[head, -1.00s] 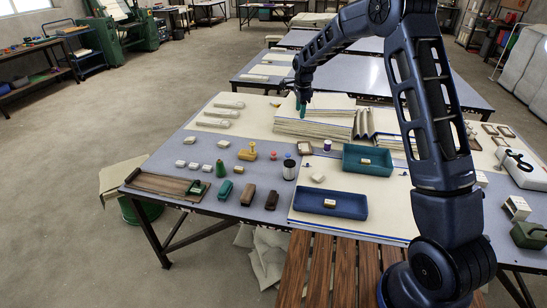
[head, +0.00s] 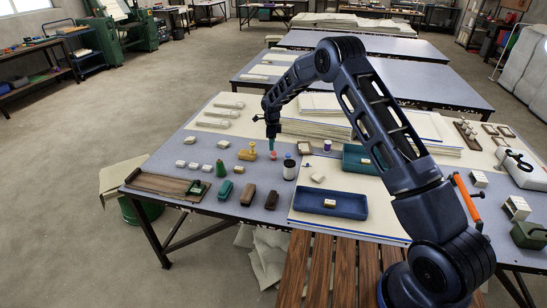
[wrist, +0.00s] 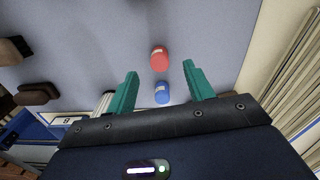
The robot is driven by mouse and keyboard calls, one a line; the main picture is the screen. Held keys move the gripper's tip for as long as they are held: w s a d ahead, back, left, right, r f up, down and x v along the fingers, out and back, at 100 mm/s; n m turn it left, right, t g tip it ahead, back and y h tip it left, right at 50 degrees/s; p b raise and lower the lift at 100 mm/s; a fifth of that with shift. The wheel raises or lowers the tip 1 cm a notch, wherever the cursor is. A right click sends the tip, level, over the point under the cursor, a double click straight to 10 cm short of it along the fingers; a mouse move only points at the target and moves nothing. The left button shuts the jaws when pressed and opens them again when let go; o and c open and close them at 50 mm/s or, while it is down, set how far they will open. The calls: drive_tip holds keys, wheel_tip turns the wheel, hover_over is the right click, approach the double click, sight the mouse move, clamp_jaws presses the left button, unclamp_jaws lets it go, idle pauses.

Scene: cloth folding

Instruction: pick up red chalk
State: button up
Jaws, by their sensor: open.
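The red chalk (wrist: 159,58), a short rounded red piece, lies on the grey-blue table top in the wrist view. It shows as a small red spot (head: 273,156) below my gripper in the head view. My gripper (wrist: 160,70) is open, its two teal fingers spread and nothing between them that I can see held. The red chalk appears just beyond the fingertips, between their lines. In the head view my gripper (head: 271,146) points down above it; the exact height gap is hard to tell.
A blue piece (wrist: 162,93) sits close to the red one. A white and black can (head: 289,172) stands beside them, with a yellow object (head: 247,153) to the left. Dark blocks (head: 248,194) and a blue tray (head: 330,203) lie nearer the front edge.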

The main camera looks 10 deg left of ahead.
sight(273, 152)
drive_tip(key=shift+d+f, duration=0.2)
drive_tip(key=shift+f, duration=1.7)
drive_tip(key=shift+d+f, duration=0.15)
drive_tip(key=shift+f, duration=1.7)
drive_tip(key=c, duration=1.1)
drive_tip(key=shift+o, duration=0.2)
drive_tip(key=shift+r, duration=0.15)
